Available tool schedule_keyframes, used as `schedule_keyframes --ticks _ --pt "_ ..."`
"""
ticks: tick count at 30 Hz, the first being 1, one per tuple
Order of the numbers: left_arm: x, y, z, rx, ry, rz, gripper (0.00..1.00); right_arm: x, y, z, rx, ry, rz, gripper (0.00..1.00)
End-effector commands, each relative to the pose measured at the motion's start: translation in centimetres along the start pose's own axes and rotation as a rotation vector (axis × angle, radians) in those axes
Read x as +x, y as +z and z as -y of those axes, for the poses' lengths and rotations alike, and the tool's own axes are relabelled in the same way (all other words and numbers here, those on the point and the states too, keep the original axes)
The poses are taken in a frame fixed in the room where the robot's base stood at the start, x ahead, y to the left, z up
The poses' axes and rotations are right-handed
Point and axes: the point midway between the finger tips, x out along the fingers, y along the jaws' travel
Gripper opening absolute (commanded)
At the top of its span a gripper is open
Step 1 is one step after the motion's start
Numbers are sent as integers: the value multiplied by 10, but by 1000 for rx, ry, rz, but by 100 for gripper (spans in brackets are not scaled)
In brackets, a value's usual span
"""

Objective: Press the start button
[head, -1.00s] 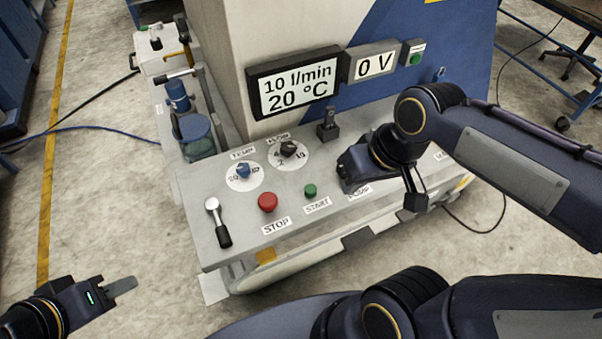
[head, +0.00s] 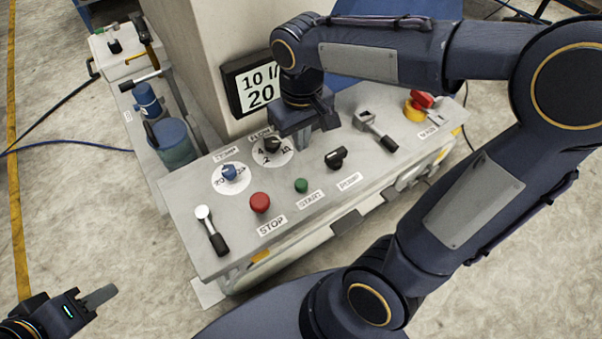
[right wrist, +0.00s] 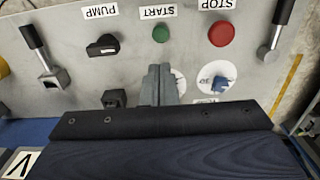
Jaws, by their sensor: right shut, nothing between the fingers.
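The green start button (head: 301,185) sits on the grey panel (head: 230,255) between the red stop button (head: 259,203) and the black pump switch (head: 336,157), above the START label. In the right wrist view the green button (right wrist: 160,33) shows uncovered. My right gripper (head: 305,138) hangs over the panel behind the start button, apart from it. Its grey fingers (right wrist: 160,75) are shut together and empty, partly covering the flow dial. My left gripper (head: 100,297) is at the lower left, away from the panel; its finger gap cannot be made out.
The blue temperature knob (head: 230,173) and black flow knob (head: 271,144) stand behind the buttons. A lever (head: 212,230) is at the panel's left, and a red and yellow main switch (head: 420,103) at its right. My right arm partly hides the display (head: 255,88).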

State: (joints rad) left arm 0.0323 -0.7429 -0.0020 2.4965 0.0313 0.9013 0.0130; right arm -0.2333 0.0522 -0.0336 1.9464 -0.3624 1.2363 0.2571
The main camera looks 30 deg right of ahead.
Motion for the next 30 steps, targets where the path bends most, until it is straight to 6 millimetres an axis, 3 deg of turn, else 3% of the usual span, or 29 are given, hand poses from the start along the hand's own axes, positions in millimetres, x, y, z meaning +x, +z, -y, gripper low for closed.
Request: schedule_keyframes --ticks 12,18,24,30 --pt "-2 -1 -1 0 0 0 36 84 2 0 0 1 9 0" --pt "-4 -2 -2 0 0 0 36 116 2 0 0 0 6 0" --pt "-4 -2 -2 0 0 0 36 131 1 0 0 0 2 0" --pt "-4 -2 -2 0 0 0 36 133 0 0 1 0 0 0"
